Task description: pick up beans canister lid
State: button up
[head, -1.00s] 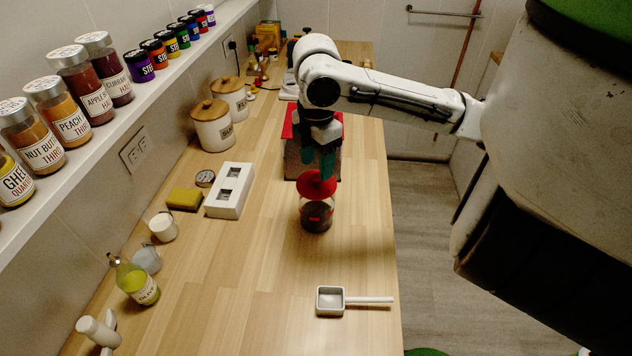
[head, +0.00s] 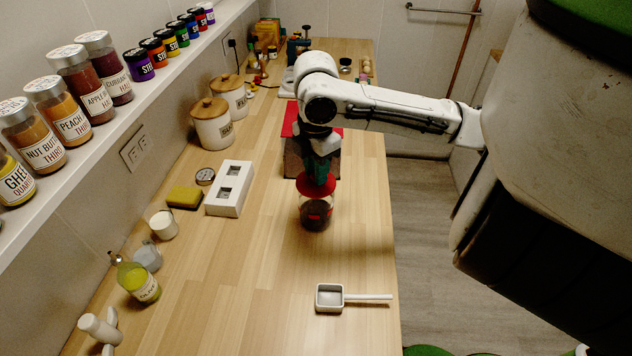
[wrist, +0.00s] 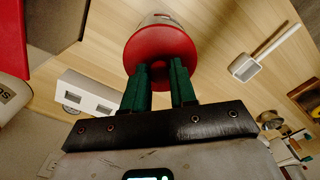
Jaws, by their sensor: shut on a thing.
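The beans canister (head: 316,215) is a clear jar with dark contents, upright near the right side of the wooden counter. Its red lid (head: 302,187) is at the top of the jar; I cannot tell whether it is seated or slightly raised. My gripper (head: 319,178) points down with its green fingers at the lid's middle and is shut on the lid. In the wrist view the fingertips (wrist: 162,66) meet the red lid (wrist: 172,42), and the part they grasp is hidden. The jar's pale edge shows behind the lid there.
A red-topped block (head: 298,160) stands just behind the canister. A white two-slot box (head: 230,190) and yellow sponge (head: 184,197) lie to the left. A white scoop (head: 330,298) lies in front. Two wooden-lidded canisters (head: 212,125) stand by the wall. Counter between canister and scoop is clear.

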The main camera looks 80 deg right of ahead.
grip_shut()
jog(key=shift+r, duration=0.1)
